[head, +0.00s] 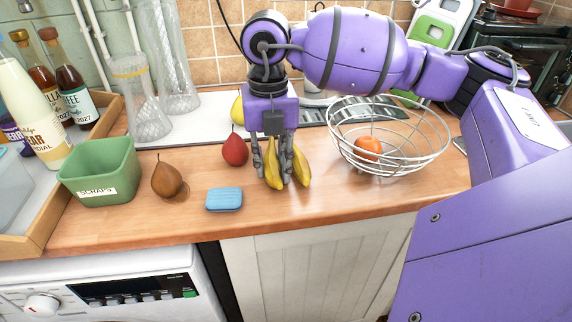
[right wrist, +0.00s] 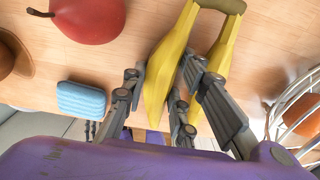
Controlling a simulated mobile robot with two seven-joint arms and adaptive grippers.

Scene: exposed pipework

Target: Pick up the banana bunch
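The banana bunch (head: 301,166) is yellow and lies on the wooden worktop near its front edge. In the right wrist view it (right wrist: 161,80) points its brown stem toward the top. My right gripper (head: 273,172) points down over the bunch. Its fingers stand on either side of one banana, with one side in the gap between two bananas. The right wrist view shows the fingers (right wrist: 163,75) close against that banana; I cannot tell whether they press on it. My left gripper is not in view.
A red pear (head: 235,150), a blue sponge (head: 223,199) and a brown pear (head: 167,180) lie to the left, near a green scraps tub (head: 101,172). A wire basket (head: 388,134) holding an orange fruit (head: 368,148) stands close on the right. Glass vases (head: 143,97) stand behind.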

